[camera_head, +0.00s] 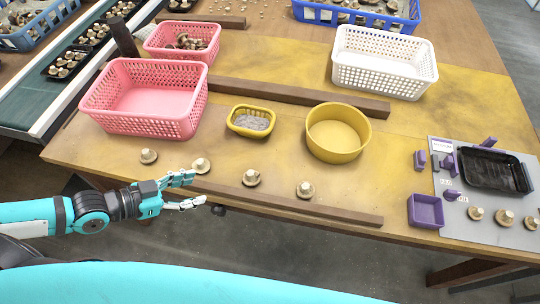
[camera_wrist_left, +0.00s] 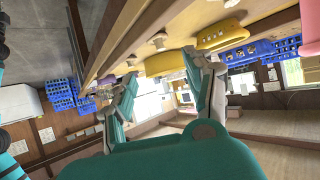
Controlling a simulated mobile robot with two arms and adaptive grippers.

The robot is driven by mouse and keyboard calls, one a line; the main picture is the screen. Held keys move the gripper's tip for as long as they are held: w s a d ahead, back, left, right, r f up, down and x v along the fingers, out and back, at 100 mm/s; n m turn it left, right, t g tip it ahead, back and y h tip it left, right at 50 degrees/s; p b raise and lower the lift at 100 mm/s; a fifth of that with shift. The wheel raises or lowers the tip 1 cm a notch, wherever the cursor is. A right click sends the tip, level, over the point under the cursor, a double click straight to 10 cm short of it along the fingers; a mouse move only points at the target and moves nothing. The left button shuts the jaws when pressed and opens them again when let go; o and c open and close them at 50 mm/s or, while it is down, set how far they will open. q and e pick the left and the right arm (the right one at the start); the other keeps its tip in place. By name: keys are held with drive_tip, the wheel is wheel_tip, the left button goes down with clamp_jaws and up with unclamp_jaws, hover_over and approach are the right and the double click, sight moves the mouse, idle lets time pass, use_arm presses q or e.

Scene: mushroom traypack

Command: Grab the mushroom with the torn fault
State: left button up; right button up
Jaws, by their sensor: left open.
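Several brown mushrooms with pale stems lie apart in a row along the front of the yellow table: far left (camera_head: 149,156), second (camera_head: 201,165), third (camera_head: 251,178) and right (camera_head: 305,190). They are too small to tell which one is torn. My left gripper (camera_head: 197,189) is open and empty at the table's front edge, just in front of the second mushroom and left of the third. Its spread fingers also show in the left wrist view (camera_wrist_left: 160,72), with a mushroom (camera_wrist_left: 158,40) beyond them. My right gripper is out of view.
Behind the row stand a pink basket (camera_head: 195,117), a small yellow basket (camera_head: 231,127), a yellow bowl (camera_head: 365,140) and a white basket (camera_head: 428,82). A wooden strip (camera_head: 335,213) runs along the front edge. At right, a grey board (camera_head: 470,238) holds a black tray (camera_head: 515,185) and more mushrooms.

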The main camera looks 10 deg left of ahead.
sight(248, 176)
use_arm(q)
drive_tip(key=b+x, duration=0.1)
drive_tip(key=x, duration=0.2)
drive_tip(key=b+x, duration=0.1)
drive_tip(key=x, duration=0.7)
drive_tip(key=shift+d+r+b, duration=0.2)
drive_tip(key=shift+d+b, duration=0.2)
drive_tip(key=shift+d, duration=0.05)
drive_tip(key=shift+w+d+f, duration=0.25)
drive_tip(key=shift+w+d, duration=0.05)
drive_tip(key=x, duration=0.4)
drive_tip(key=shift+w+d+f+p, duration=0.15)
drive_tip(key=shift+w+f+p, duration=0.05)
drive_tip(key=shift+w+p, duration=0.15)
drive_tip(key=c, duration=0.4)
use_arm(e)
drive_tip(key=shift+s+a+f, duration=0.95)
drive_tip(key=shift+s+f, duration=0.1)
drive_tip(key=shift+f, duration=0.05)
use_arm(q)
drive_tip(key=shift+c, duration=0.2)
